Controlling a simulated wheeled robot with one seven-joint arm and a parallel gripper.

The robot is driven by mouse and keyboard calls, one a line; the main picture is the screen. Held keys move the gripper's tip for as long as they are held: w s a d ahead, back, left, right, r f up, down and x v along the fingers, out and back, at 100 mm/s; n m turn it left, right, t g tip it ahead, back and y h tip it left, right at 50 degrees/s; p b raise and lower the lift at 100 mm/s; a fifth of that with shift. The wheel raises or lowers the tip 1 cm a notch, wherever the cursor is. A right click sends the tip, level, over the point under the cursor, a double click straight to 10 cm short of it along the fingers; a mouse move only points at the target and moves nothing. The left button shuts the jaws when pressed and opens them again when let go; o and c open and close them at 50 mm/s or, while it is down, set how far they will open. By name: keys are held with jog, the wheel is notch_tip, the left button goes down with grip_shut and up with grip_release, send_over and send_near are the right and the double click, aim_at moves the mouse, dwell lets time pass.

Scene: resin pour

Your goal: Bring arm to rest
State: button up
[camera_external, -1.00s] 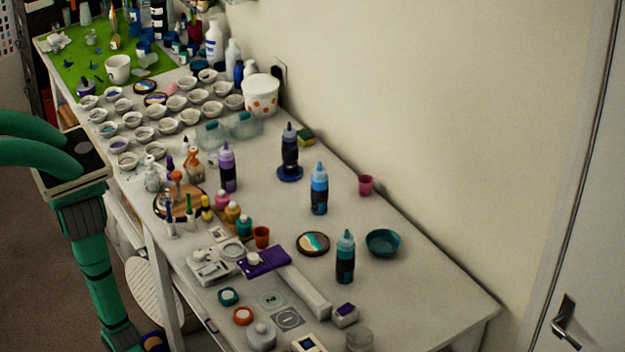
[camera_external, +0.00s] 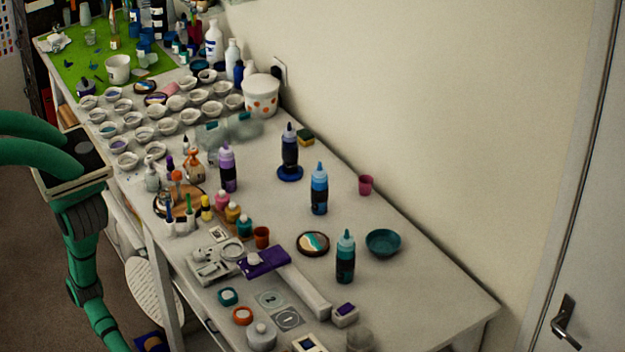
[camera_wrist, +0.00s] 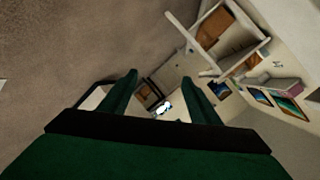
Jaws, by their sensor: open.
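In the wrist view, my gripper (camera_wrist: 168,92) is open, with its two green fingers apart and nothing seen between them. Beyond the fingers the wrist view shows floor, a wall with pictures and some furniture, tilted. In the external view, my green arm hangs down at the left, beside the table's front edge, and runs out of the bottom of the picture.
The long white table (camera_external: 425,290) holds dye bottles, including a blue one (camera_external: 319,190), a teal bowl (camera_external: 383,243) and several small white cups. A white round stool (camera_external: 150,290) stands under its front edge. A door (camera_external: 590,230) is at the right.

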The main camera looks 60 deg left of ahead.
jog(key=w+a+r+n+t+y, duration=0.2)
jog(key=w+a+r+n+t, duration=0.2)
jog(key=w+a+n, duration=0.55)
jog(key=w+a+r+n+t+y, duration=0.1)
jog(key=w+a+r+n+t, duration=0.35)
jog(key=a, duration=0.95)
jog(key=a+r+n+t+y, duration=0.5)
jog(key=a+r+n+y, duration=0.5)
jog(key=a, duration=1)
notch_tip(320, 180, up, 6)
jog(key=n, duration=0.3)
jog(key=shift+r, duration=0.2)
